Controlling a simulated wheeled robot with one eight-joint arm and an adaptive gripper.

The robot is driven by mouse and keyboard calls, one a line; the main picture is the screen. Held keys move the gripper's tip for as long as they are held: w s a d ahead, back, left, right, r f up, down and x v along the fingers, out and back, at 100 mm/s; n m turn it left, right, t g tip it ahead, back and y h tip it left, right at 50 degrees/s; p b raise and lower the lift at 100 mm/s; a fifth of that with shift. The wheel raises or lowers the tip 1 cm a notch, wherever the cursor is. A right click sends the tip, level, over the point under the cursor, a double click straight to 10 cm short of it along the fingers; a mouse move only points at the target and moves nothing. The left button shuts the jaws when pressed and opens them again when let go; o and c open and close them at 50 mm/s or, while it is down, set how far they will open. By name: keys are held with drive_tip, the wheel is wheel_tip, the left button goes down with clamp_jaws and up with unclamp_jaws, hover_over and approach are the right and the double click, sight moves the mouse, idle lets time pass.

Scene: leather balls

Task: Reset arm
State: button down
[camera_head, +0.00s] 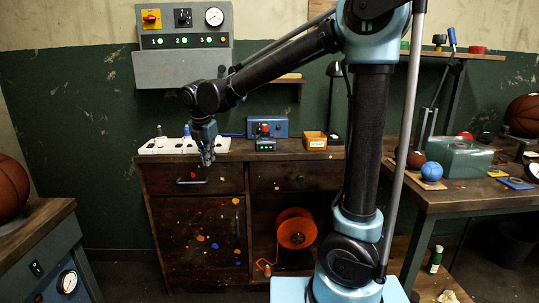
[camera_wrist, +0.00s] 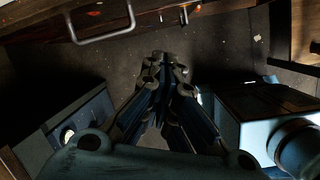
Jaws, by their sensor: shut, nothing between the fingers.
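My gripper (camera_head: 207,158) hangs downward in front of the wooden cabinet (camera_head: 160,215), near its top left edge. Its fingers are together and hold nothing. In the wrist view my gripper (camera_wrist: 162,65) points down over the dark floor, with its fingertips together. A metal drawer handle (camera_wrist: 103,30) of the cabinet shows at the upper left there. In the head view my arm is bent, rising from the base and reaching left to the cabinet.
A white power strip (camera_head: 165,146) and an orange-brown box (camera_head: 315,140) stand on the cabinet top. A workbench (camera_head: 460,205) on the right holds a blue ball (camera_head: 432,171) and a basketball (camera_head: 523,116). Another basketball (camera_head: 10,188) sits on the left bench. An orange reel (camera_head: 296,230) is in the open cabinet bay.

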drive_tip(key=s+d+f+m, duration=0.15)
drive_tip(key=d+m, duration=0.55)
drive_tip(key=d, duration=0.7)
drive_tip(key=s+d+m, duration=0.2)
drive_tip(key=d+m, duration=0.5)
drive_tip(key=d, duration=0.6)
drive_tip(key=s+d+f+m, duration=1.2)
drive_tip(key=s+d+m, duration=0.3)
drive_tip(key=d+m, duration=0.1)
drive_tip(key=shift+s+m+g, duration=0.25)
drive_tip(key=shift+m+g, duration=0.15)
drive_tip(key=shift+m, duration=0.3)
drive_tip(key=shift+w+f, duration=0.25)
drive_tip(key=shift+w, duration=0.2)
